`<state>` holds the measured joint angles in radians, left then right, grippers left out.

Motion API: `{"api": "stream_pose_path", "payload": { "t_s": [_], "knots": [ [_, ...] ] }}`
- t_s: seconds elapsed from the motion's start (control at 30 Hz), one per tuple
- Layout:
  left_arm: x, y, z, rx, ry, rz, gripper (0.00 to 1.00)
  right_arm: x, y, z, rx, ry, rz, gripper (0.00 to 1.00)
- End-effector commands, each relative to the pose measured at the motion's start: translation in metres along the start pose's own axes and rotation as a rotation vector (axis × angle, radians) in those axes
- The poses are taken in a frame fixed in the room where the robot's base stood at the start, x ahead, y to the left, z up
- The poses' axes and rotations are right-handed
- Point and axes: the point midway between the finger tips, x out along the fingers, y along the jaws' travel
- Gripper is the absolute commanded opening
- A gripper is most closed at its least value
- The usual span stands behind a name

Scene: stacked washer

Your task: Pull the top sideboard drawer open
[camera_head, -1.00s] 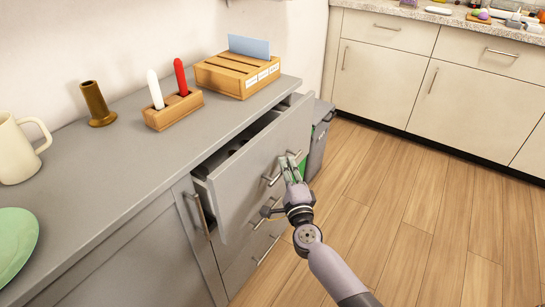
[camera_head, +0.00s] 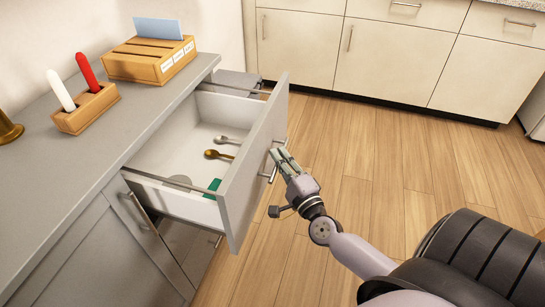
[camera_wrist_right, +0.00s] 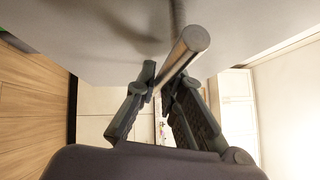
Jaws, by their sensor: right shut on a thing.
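The top drawer (camera_head: 254,165) of the grey sideboard (camera_head: 100,150) stands far open, its white inside showing. In it lie two spoons, one gold (camera_head: 217,155) and one silvery (camera_head: 227,140), and a green item (camera_head: 213,187) near the front. My right gripper (camera_head: 278,156) is at the drawer front, shut on the metal bar handle (camera_head: 269,168). In the right wrist view the handle (camera_wrist_right: 184,55) runs between the two fingers (camera_wrist_right: 160,95). My left gripper is not in view.
On the sideboard top are a wooden holder (camera_head: 86,110) with a red and a white item, and a wooden box (camera_head: 150,62) with a blue card. Beige cabinets (camera_head: 390,60) line the back. The wooden floor (camera_head: 370,150) at right is clear.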

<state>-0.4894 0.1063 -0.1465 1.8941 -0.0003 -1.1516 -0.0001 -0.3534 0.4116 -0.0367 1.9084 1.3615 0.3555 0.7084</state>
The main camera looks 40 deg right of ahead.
Motion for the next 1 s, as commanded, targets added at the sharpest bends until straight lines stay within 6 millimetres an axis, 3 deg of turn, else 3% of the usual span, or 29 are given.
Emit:
{"api": "stream_pose_path", "payload": {
  "t_s": [0.3,0.33,0.63,1.0],
  "knots": [
    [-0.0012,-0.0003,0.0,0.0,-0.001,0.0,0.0,-0.0012,0.0023,0.0005,0.004,-0.002,0.006,0.0],
    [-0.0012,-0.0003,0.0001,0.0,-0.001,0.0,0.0,-0.0011,0.0024,0.0005,0.004,-0.002,0.006,0.1],
    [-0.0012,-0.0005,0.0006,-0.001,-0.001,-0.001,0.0,-0.0005,0.0011,0.0002,0.001,-0.001,0.003,0.3],
    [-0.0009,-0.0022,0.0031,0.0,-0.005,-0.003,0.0,-0.0065,0.0012,-0.0001,-0.001,-0.001,0.003,0.3]
  ]
}}
